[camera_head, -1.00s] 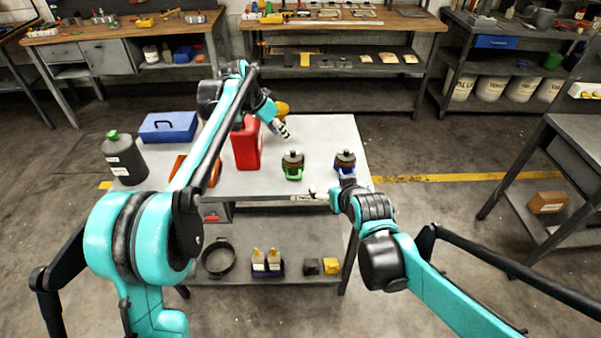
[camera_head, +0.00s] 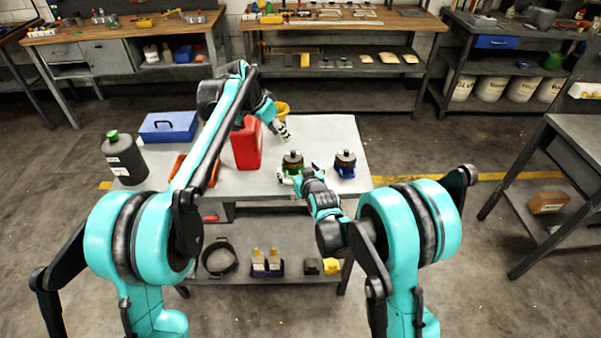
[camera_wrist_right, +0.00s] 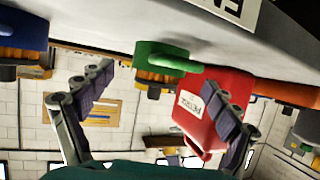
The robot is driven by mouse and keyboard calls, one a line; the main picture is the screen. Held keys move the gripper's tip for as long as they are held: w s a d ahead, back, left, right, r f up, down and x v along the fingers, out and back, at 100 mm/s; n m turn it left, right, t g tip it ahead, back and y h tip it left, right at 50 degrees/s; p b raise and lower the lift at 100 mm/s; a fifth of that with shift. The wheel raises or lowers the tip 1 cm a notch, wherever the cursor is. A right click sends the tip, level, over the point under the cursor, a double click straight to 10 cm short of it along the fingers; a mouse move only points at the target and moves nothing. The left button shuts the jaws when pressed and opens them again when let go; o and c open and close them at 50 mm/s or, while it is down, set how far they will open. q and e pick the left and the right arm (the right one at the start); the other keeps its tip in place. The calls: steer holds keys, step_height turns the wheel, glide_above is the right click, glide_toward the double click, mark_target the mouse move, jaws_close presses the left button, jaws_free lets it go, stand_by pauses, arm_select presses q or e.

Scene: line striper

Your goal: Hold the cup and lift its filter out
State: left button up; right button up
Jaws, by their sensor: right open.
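Filters inside cannot be made out. My right gripper (camera_head: 287,178) is just in front of the green cup, fingers apart. In the right wrist view, which looks upside down, the green cup (camera_wrist_right: 160,58) is beyond and between the open fingers (camera_wrist_right: 160,85), with nothing gripped; the blue cup (camera_wrist_right: 20,30) is at upper left. My left gripper (camera_head: 282,131) hangs above the table behind the green cup; its fingers are small and unclear.
A red can (camera_head: 246,147) stands left of the green cup. A blue box (camera_head: 168,127) and a dark bottle with a green cap (camera_head: 124,158) are farther left. A yellow object (camera_head: 282,107) is partly hidden behind my left gripper. The table's right rear is clear.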

mark_target(296, 166)
steer(key=shift+x, duration=2.1)
steer(key=shift+s, duration=0.1)
